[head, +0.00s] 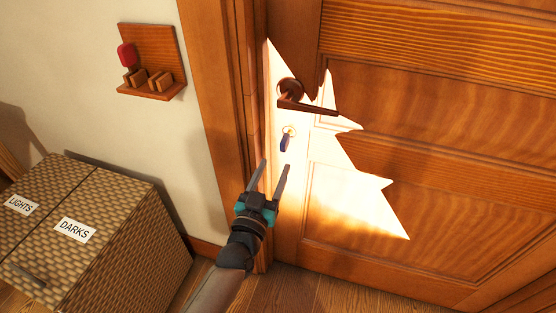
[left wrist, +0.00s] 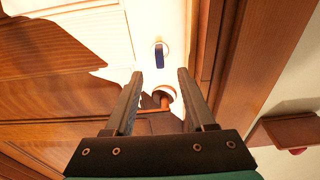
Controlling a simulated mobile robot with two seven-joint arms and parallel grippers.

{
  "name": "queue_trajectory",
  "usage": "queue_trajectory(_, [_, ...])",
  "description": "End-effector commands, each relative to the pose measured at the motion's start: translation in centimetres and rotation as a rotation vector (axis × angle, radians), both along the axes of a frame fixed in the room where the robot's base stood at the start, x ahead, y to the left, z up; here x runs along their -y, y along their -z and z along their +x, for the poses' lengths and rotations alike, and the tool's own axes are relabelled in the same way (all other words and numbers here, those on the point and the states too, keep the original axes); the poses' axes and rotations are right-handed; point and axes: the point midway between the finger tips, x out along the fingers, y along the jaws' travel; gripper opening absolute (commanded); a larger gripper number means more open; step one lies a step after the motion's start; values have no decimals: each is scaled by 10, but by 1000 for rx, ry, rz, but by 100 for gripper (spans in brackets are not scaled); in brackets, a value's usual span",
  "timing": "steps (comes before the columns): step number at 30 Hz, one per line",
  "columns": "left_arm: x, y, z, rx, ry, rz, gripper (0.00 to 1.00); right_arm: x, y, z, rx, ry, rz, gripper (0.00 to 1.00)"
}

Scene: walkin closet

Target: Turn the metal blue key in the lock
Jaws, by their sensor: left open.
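The blue key (head: 286,143) sits in the lock (head: 289,130) of the wooden door (head: 430,160), below the dark door handle (head: 303,102). In the left wrist view the key (left wrist: 159,55) shows beyond the fingertips, near the middle. My left gripper (head: 272,165) is open and empty, with its fingers pointing toward the door just below and left of the key. The fingers are apart from the key. In the left wrist view the gripper (left wrist: 160,76) frames part of the handle (left wrist: 165,97) between its fingers. My right gripper is not in view.
A wooden wall rack (head: 152,60) with a red-topped item (head: 126,55) hangs left of the door frame (head: 222,100). A wicker hamper (head: 130,235) labelled LIGHTS and DARKS stands at the lower left. Bright sunlight falls on the door around the lock.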

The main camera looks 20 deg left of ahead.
Motion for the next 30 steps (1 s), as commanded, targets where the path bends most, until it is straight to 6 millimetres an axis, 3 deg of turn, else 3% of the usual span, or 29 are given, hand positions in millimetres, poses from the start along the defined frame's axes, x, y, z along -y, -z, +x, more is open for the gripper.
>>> queue_trajectory(18, [2, -4, 59, -3, 1, 0, 55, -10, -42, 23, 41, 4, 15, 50])
queue_trajectory(30, [3, -8, 91, -4, 1, 0, 55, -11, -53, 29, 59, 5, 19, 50])
